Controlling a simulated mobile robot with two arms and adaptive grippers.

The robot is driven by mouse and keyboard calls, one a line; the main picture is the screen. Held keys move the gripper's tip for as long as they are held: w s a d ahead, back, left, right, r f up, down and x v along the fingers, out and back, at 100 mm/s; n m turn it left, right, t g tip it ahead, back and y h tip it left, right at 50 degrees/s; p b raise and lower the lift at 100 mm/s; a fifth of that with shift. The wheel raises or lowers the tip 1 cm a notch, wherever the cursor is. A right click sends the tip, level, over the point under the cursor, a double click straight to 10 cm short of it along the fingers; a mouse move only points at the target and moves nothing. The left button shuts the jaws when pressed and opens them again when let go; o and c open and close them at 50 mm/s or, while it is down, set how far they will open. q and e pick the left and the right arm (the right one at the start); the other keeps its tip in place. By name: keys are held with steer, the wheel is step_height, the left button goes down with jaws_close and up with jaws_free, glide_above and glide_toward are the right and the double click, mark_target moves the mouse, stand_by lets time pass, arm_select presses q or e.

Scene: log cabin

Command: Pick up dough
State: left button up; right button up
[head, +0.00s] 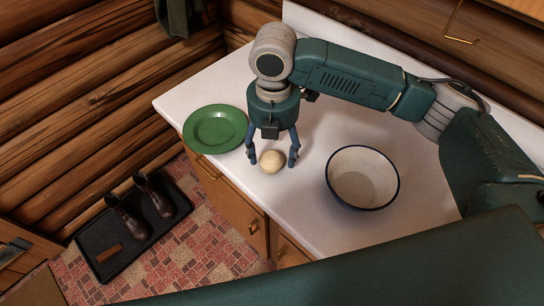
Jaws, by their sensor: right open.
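The dough (272,161) is a small pale ball on the white counter, near its front edge. My right gripper (273,160) points down over it, with its two blue fingers apart, one on the left and one on the right of the dough. The fingers are open. I cannot tell whether either fingertip touches the dough. My left gripper does not show.
A green plate (216,128) lies to the left on the white counter (310,220). A white bowl with a dark rim (362,177) stands to the right. Wooden drawers (232,203) are below the counter. Boots (132,220) stand on a black tray on the floor.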

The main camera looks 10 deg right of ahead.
mark_target(273, 154)
steer(key=shift+s+a+f, duration=0.15)
steer(key=shift+s+f, duration=0.05)
steer(key=shift+f, duration=1.3)
steer(key=shift+r, duration=0.1)
steer(key=c, duration=1.3)
